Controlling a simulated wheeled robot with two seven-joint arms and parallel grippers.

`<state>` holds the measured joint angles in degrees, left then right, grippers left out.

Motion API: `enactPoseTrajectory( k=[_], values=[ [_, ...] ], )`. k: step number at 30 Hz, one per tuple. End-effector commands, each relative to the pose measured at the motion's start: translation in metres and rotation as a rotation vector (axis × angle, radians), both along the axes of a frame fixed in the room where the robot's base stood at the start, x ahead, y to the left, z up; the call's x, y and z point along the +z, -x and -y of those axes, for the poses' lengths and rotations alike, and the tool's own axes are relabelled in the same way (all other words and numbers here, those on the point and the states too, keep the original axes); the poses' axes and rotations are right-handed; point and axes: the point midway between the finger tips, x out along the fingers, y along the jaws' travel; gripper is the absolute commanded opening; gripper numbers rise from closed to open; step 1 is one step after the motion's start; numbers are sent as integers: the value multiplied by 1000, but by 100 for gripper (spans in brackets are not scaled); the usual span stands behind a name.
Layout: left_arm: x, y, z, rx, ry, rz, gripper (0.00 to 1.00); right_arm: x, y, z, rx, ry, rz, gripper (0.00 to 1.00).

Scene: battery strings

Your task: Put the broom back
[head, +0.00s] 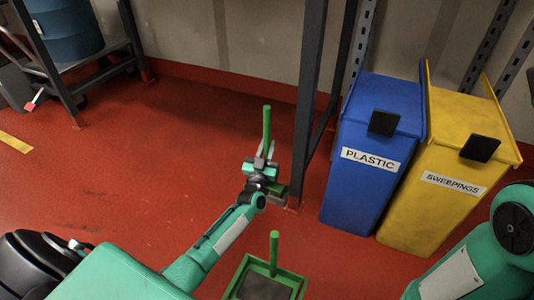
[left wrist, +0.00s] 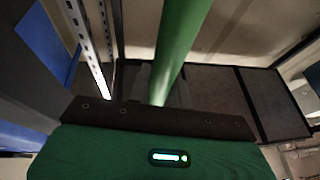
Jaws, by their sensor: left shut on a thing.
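The broom's green handle (head: 267,126) stands about upright in the middle of the head view. My left gripper (head: 262,165) is shut on it, below its top end. The handle also rises through the left wrist view (left wrist: 180,45), between the dark fingers of the gripper (left wrist: 165,85).
A blue PLASTIC bin (head: 350,195) and a yellow SWEEPINGS bin (head: 415,215) stand at the right. A dark rack post (head: 308,100) is close right of my gripper. A green-rimmed tray (head: 296,278) with an upright green handle (head: 274,250) is at the bottom. Red floor at the left is clear.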

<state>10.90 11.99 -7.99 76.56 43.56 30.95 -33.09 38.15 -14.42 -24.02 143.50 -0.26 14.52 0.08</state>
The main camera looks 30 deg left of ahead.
Motion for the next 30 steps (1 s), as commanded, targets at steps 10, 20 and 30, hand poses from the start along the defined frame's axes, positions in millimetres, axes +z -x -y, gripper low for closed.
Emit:
enactPoseTrajectory(
  k=[10,20,30],
  values=[
    [-1,0,0,1,0,2,0,2,2,-3,10,4,7,36],
    [-3,0,0,0,0,0,43,1,0,-2,1,6,4,36],
    [-6,3,1,0,1,-2,43,2,-1,-2,-2,5,3,36]
  ],
)
